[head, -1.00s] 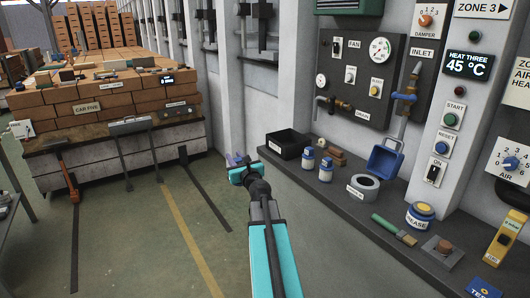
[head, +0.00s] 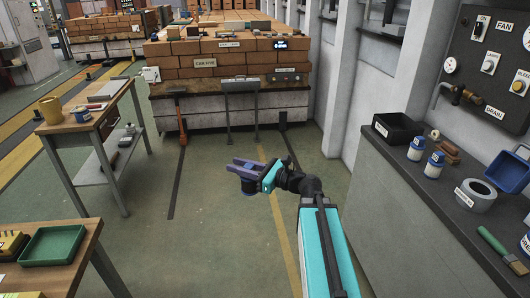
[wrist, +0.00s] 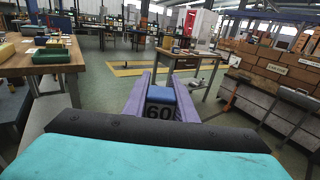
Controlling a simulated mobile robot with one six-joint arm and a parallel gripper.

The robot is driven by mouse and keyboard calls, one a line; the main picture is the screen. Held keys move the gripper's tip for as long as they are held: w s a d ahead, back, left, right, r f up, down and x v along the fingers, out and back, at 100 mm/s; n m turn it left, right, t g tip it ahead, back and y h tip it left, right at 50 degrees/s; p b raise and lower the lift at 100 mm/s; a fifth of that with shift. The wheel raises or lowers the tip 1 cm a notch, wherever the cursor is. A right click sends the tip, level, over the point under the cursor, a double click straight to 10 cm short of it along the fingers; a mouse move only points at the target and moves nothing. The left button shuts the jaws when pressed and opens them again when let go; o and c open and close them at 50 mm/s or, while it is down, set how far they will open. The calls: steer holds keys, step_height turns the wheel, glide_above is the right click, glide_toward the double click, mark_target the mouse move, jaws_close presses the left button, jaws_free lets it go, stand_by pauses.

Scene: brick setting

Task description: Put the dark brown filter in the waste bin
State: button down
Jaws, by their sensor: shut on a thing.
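My gripper (head: 250,168) is stretched out over the open floor, with its purple fingers shut on a small blue thing (head: 249,187). In the wrist view the blue thing (wrist: 161,95) sits between the fingers, above a dark face marked 60. It looks blue, not dark brown, and I cannot tell whether it is a filter. I cannot make out a dark brown filter or a waste bin for certain. A black open tray (head: 383,137) with an unreadable label stands on the grey counter at the right.
Brick stacks (head: 213,65) stand ahead. Left are a wooden table (head: 85,125) and a bench with a green tray (head: 53,245). Floor between is free.

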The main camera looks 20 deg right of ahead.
steer(key=s+a+n+g+y, duration=0.2)
steer(key=s+a+g, duration=0.1)
steer(key=a, duration=0.4)
steer(key=shift+s+f+y, duration=0.2)
steer(key=shift+s+y, duration=0.2)
steer(key=shift+s, duration=0.15)
steer(key=shift+d, duration=0.15)
